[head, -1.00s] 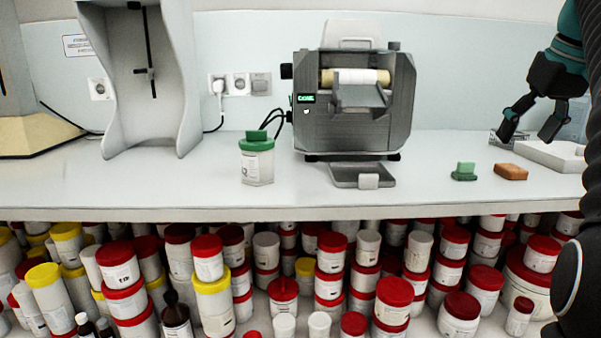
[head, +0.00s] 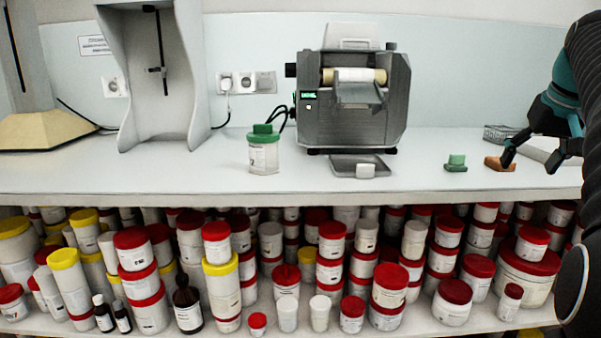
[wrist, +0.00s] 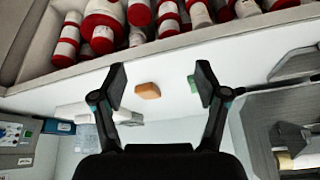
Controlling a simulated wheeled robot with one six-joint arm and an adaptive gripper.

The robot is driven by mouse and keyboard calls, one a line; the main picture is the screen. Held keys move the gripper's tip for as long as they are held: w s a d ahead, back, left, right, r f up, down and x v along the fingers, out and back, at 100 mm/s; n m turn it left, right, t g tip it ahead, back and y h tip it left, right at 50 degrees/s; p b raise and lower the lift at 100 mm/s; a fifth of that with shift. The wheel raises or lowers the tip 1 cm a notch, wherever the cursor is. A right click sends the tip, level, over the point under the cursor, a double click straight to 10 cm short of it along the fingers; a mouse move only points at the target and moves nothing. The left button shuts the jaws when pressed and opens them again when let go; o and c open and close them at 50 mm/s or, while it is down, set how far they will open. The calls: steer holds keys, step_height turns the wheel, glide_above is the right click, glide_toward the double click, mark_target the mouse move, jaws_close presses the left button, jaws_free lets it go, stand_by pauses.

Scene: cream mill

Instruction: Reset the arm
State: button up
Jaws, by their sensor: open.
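My gripper (head: 530,163) is open and empty above the right part of the bench (head: 225,180) in the head view. In the wrist view my gripper (wrist: 161,88) has its two fingers spread wide. An orange-brown block (wrist: 148,90) shows between the fingertips there, and in the head view the same block (head: 494,164) lies on the bench partly behind a finger. I cannot tell the gap between gripper and block. A green block (head: 455,163) lies to its left, and the right finger partly hides this green block (wrist: 193,84) in the wrist view.
The grey mill (head: 352,105) stands mid-bench with a tray (head: 345,168) and white block (head: 365,171) in front. A green-lidded jar (head: 263,155) stands left of it. A wire basket (head: 497,132) is behind my gripper. Many red- and yellow-lidded jars fill the shelf below.

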steer(key=s+a+f+m, duration=0.1)
steer(key=s+a+f, duration=0.2)
steer(key=a+f, duration=0.4)
steer(key=s+a+f, duration=0.3)
steer(key=a+f, duration=0.2)
steer(key=f, duration=0.4)
steer(key=s+a+f+n, duration=0.2)
steer(key=s+a+f, duration=0.3)
steer(key=s+a, duration=0.2)
steer(key=s+a+f+n+y, duration=0.1)
steer(key=s+a+f+n, duration=0.1)
steer(key=s+a+f, duration=0.3)
steer(key=shift+s+a+f+t, duration=0.3)
steer(key=shift+s+a, duration=0.75)
steer(key=shift+a, duration=0.5)
